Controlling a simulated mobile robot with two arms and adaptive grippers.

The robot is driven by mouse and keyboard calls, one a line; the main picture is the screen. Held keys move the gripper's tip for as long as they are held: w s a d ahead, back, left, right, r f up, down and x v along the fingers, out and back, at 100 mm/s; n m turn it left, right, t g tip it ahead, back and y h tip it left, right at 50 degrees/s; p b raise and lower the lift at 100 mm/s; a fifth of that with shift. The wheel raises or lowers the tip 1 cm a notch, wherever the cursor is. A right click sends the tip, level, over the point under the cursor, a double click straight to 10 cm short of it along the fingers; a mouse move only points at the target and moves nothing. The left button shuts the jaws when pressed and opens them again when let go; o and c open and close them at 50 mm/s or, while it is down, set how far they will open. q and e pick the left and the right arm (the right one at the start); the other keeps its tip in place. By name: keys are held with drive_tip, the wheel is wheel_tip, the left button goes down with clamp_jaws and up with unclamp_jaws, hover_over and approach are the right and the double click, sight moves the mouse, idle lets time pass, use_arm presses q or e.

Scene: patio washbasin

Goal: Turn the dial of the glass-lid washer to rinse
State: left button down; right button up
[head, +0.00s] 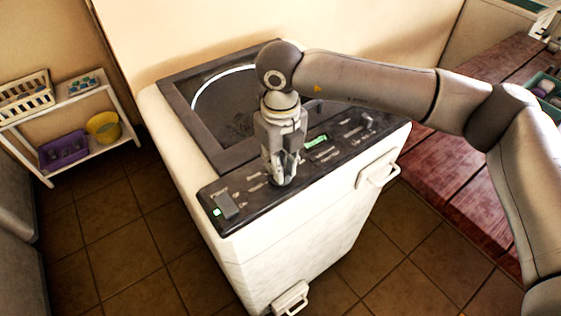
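The glass-lid washer (325,244) stands in the middle of the head view, a white body with a dark top. Its round glass lid (225,108) appears closed. The dark control panel (345,148) along the front edge carries printed labels, a green-lit display (317,143) and a switch at the left end. My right gripper (280,178) points down at the panel, left of the display. Its fingertips are at the panel surface and cover what is beneath them. The dial is not clearly visible there, and I cannot tell whether the fingers grip it. My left gripper is not in view.
A white shelf (92,160) at the left holds a basket, a purple bin (64,150) and a yellow bucket (103,127). A reddish wooden bench (460,185) stands at the right. White handles (378,173) stick out of the washer's front. Tiled floor lies clear in front.

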clamp_jaws()
drive_tip(key=shift+f+n+b, duration=0.1)
drive_tip(key=shift+n+b, duration=0.3)
drive_tip(key=shift+b, duration=0.3)
drive_tip(key=n+b, duration=0.3)
drive_tip(key=b, duration=0.1)
drive_tip(key=shift+f+b, duration=0.1)
drive_tip(key=shift+b, duration=0.2)
drive_tip(key=shift+r+n+b, duration=0.2)
drive_tip(key=shift+n+b, duration=1.3)
drive_tip(key=shift+n, duration=0.5)
drive_tip(key=shift+r, duration=0.1)
drive_tip(key=o, duration=0.6)
unclamp_jaws()
